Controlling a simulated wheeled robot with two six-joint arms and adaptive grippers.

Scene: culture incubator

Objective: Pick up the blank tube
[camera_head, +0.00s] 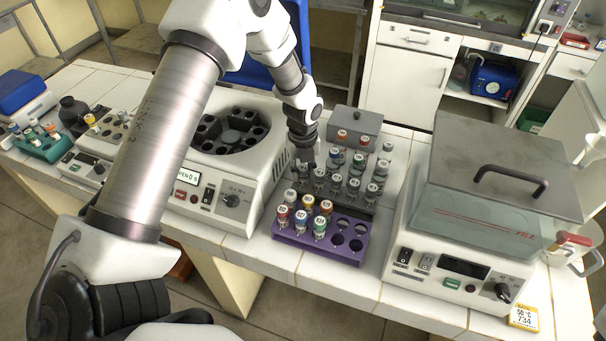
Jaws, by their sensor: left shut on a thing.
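My left gripper (304,163) points down at the back left of a dark grey tube rack (345,203). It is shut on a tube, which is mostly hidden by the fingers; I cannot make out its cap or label. Several tubes with pale grey caps, such as one tube (319,175), stand upright in the dark rack just right of the fingers. My right gripper is out of view.
A centrifuge (246,196) with an open rotor stands left of the racks. A water bath (470,215) with a handled grey lid stands to the right. A grey lidded box (354,123) is behind. The tiled bench in front of the purple rack is clear.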

